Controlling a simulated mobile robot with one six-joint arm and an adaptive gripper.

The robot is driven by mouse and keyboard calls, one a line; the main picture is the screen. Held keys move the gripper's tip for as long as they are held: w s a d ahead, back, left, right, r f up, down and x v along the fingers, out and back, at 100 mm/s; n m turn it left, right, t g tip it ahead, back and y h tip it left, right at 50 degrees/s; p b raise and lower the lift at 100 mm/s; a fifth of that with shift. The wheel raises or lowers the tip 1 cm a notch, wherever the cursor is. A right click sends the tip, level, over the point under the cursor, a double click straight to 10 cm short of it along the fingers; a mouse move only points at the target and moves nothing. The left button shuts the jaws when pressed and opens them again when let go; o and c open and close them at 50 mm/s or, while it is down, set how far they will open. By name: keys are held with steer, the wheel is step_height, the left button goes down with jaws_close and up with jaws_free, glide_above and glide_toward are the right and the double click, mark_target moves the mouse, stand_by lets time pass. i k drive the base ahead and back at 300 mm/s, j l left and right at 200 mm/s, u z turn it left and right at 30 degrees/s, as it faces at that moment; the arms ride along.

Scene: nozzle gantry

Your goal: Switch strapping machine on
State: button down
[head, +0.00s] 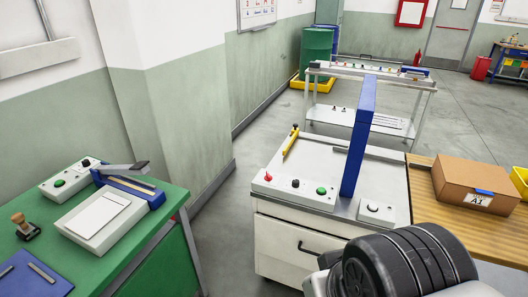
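The strapping machine stands at the centre right of the head view, a white cabinet with a grey-white top (325,157) and an upright blue arch (358,140) seen nearly edge-on. Its left front control panel (307,196) carries a red switch (267,177), a black knob (295,183) and a green button (321,190). The setting of the red switch is too small to read. A yellow lever (291,141) slants up at the top's left edge. My gripper is not in view.
My dark ribbed arm part fills the lower right, in front of the cabinet. A carton (462,184) sits on a wooden table (428,208) at right. A green bench (120,262) with another device (100,217) stands at left. A white trolley (335,115) is behind.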

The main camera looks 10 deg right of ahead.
mark_target(267, 177)
steer(key=i+j, duration=0.15)
steer(key=i, duration=0.2)
steer(key=i+j, duration=0.2)
steer(key=i, duration=0.15)
steer(key=i+j, duration=0.15)
steer(key=i, duration=0.2)
